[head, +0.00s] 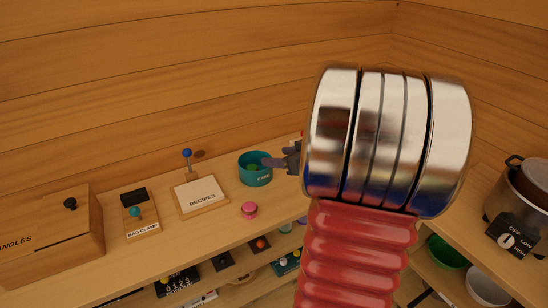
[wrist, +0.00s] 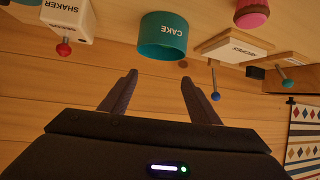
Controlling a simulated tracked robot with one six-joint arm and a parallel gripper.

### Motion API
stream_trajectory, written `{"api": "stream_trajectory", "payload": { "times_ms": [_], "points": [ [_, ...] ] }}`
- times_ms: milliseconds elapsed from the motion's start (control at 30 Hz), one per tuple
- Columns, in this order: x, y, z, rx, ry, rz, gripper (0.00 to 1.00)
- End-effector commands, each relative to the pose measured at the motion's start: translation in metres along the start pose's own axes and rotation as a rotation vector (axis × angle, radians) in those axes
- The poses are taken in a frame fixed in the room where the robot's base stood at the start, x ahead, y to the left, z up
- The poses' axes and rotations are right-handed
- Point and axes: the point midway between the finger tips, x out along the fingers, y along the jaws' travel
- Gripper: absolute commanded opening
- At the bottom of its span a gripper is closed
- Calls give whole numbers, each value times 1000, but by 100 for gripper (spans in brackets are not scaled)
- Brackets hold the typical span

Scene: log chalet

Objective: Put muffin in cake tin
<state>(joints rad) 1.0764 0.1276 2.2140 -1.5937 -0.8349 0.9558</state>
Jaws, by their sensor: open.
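The muffin (head: 249,210) has a pink top and sits on the wooden counter, in front of the cake tin. It also shows in the wrist view (wrist: 252,14), cut by the top edge. The cake tin (head: 256,179) is a round teal tin with an open top, upright on the counter; in the wrist view it shows its CAKE label (wrist: 163,37). Something green shows inside it, too small to make out. My gripper (head: 268,162) is open and empty, its grey fingers at the tin's right rim in the head view. My arm hides the counter farther right.
A RECIPES board (head: 198,195) with a blue-knobbed lever stands left of the tin. Farther left are a BAG CLAMP board (head: 140,222) and a wooden CANDLES box (head: 50,235). A white SHAKER box (wrist: 68,18) stands on the tin's other side. The log wall is close behind.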

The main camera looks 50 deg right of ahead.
Motion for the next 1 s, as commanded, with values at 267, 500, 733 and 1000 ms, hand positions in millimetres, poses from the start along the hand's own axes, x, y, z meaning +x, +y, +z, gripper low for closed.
{"api": "stream_trajectory", "payload": {
  "times_ms": [267,500,733,1000],
  "points": [
    [0,0,0,0,0,0,56],
    [0,0,0,0,0,-1,56],
    [1,-1,-4,-6,3,7,56],
    [6,-15,-51,-84,29,149,56]
  ]
}}
